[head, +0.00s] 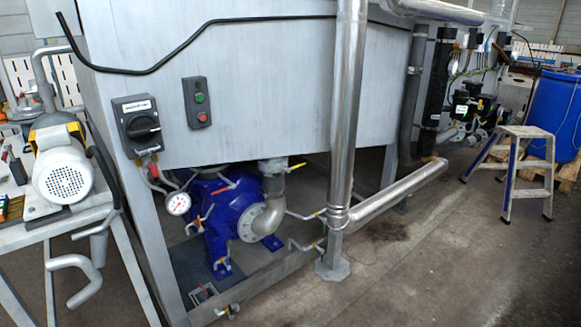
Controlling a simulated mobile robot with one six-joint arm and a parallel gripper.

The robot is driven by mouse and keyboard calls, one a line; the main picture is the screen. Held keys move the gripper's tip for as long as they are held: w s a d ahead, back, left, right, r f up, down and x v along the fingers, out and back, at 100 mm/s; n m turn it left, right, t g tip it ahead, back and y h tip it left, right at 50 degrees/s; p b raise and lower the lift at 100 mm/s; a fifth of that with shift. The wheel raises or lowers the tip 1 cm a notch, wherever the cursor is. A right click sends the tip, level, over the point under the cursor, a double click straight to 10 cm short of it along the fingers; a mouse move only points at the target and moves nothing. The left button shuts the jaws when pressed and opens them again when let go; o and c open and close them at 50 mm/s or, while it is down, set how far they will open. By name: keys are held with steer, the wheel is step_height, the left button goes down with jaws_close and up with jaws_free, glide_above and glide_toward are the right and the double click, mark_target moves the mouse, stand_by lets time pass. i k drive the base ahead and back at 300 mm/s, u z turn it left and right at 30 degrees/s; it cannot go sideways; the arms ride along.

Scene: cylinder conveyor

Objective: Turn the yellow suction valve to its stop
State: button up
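A small yellow valve lever (298,166) sticks out to the right from the grey vertical pipe (273,178) under the tank. This pipe bends into the flange of the blue pump (229,212). Lower down, another thin lever (307,215) with a yellowish part reaches toward the steel column. I cannot tell for certain which of these is the suction valve, or how far it is turned. My gripper is not in view.
The metal tank (260,95) overhangs the pump. A steel column (346,120) stands right of the levers, and a low frame rail (270,278) runs in front. A workbench (75,222) stands left, a step stool (512,165) right. Open floor (430,265) lies at front right.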

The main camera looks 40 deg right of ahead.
mark_target(288, 169)
steer(key=z, duration=0.15)
steer(key=i, duration=0.95)
steer(key=u, duration=0.05)
